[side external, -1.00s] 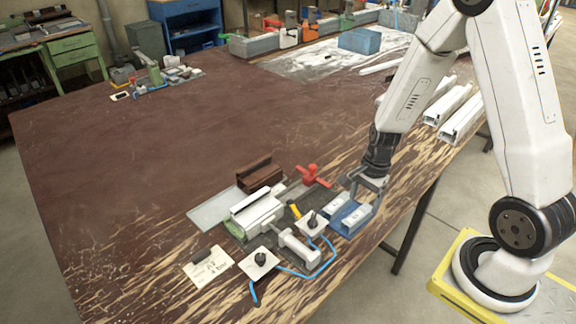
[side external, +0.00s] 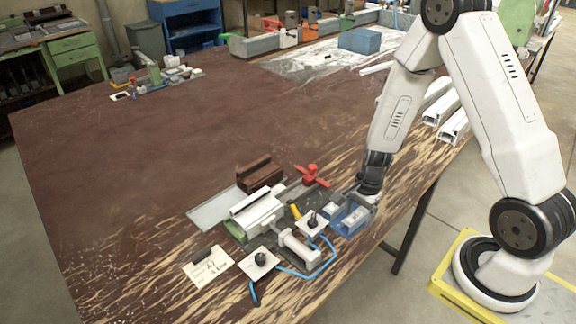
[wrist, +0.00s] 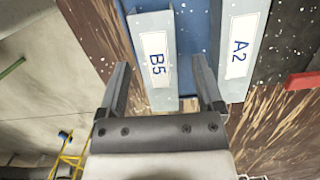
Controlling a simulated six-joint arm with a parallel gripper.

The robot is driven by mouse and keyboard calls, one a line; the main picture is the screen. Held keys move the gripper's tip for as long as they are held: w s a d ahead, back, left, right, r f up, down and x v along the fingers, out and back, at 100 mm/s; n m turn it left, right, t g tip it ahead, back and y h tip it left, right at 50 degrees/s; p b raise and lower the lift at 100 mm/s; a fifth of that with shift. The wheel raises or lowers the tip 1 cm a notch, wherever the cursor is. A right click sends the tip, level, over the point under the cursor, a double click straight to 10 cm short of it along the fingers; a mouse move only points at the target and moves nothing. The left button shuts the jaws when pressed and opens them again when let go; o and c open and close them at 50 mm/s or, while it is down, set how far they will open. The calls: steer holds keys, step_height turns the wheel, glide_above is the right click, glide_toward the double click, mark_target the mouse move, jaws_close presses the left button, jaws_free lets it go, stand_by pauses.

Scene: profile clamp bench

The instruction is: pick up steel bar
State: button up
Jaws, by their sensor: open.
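Two pale grey steel bars lie side by side in the blue tray (side external: 341,231). In the wrist view, one bar carries a white label B5 (wrist: 158,88), and the other, to its right, a label A2 (wrist: 240,50). My gripper (wrist: 162,82) is open, its fingers on either side of the B5 bar, with visible space on both sides. The right finger is in the gap between the bars. In the side view my gripper (side external: 362,202) is low over the tray and hides part of it. Whether the fingers touch the tray floor cannot be told.
A clamp fixture with a white profile (side external: 262,215) stands left of the tray, by a brown block (side external: 260,176) and a red clamp handle (side external: 312,175). A blue cable (side external: 295,273) runs in front. White profiles (side external: 447,115) lie behind. The table's left half is mostly clear.

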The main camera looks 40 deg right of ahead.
stand_by(0.5)
jaws_close()
stand_by(1.3)
